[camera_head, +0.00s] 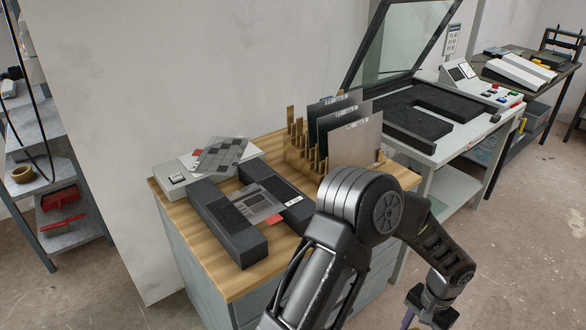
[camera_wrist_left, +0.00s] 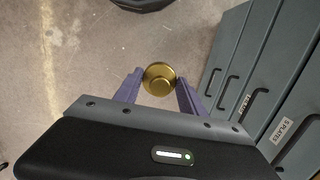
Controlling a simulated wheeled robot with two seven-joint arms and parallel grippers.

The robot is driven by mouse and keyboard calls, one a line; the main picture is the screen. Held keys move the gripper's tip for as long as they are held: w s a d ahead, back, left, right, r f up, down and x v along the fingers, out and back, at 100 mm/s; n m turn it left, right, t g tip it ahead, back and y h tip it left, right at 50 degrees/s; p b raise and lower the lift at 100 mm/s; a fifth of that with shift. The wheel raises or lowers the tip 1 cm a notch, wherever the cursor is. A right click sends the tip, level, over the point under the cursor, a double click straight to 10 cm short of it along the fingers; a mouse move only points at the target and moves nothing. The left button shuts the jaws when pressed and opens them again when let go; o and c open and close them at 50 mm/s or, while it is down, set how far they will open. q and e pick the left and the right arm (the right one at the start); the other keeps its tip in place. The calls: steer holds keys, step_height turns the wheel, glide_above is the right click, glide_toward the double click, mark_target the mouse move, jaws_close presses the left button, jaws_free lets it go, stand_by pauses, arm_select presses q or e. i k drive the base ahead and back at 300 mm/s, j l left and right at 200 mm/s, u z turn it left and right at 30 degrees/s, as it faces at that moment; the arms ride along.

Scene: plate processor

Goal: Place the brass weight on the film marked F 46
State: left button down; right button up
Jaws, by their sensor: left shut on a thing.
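A brass weight (camera_wrist_left: 160,79), round and gold, sits between the two purple fingertips of my left gripper (camera_wrist_left: 159,84), which is shut on it over the floor beside the drawers. In the head view my left gripper (camera_head: 414,306) hangs low at the bottom edge; the weight cannot be made out there. A grey film with dark patterns (camera_head: 258,203) lies between black blocks on the wooden worktop. Another film with a checkered pattern (camera_head: 222,156) lies tilted over a pale box. I cannot read F 46 on either film. My right gripper is not in view.
The wooden worktop (camera_head: 243,284) tops a grey drawer cabinet (camera_wrist_left: 243,70). A brass rack (camera_head: 298,143) holds several upright plates (camera_head: 354,142). A machine with a raised glass lid (camera_head: 400,40) stands at the back right. A shelf (camera_head: 62,165) is at the far left.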

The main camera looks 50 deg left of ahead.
mark_target(200, 161)
steer(key=k+j+z, duration=0.25)
steer(key=z, duration=0.15)
steer(key=k+j+z, duration=0.15)
steer(key=z, duration=0.3)
steer(key=k+z, duration=0.8)
steer(key=k+l+z, duration=0.15)
steer(key=z, duration=0.25)
steer(key=k+j+z, duration=0.3)
steer(key=k, duration=0.35)
steer(key=k+z, duration=0.35)
steer(key=k, duration=0.35)
steer(key=k+u, duration=0.25)
steer(key=u, duration=0.15)
steer(key=k+j+u, duration=0.1)
steer(key=k+u, duration=0.15)
steer(key=u, duration=0.15)
steer(key=k+u, duration=0.1)
steer(key=u, duration=0.35)
steer(key=j+u, duration=0.15)
steer(key=u, duration=0.3)
steer(key=k+j+u, duration=0.1)
steer(key=u, duration=0.35)
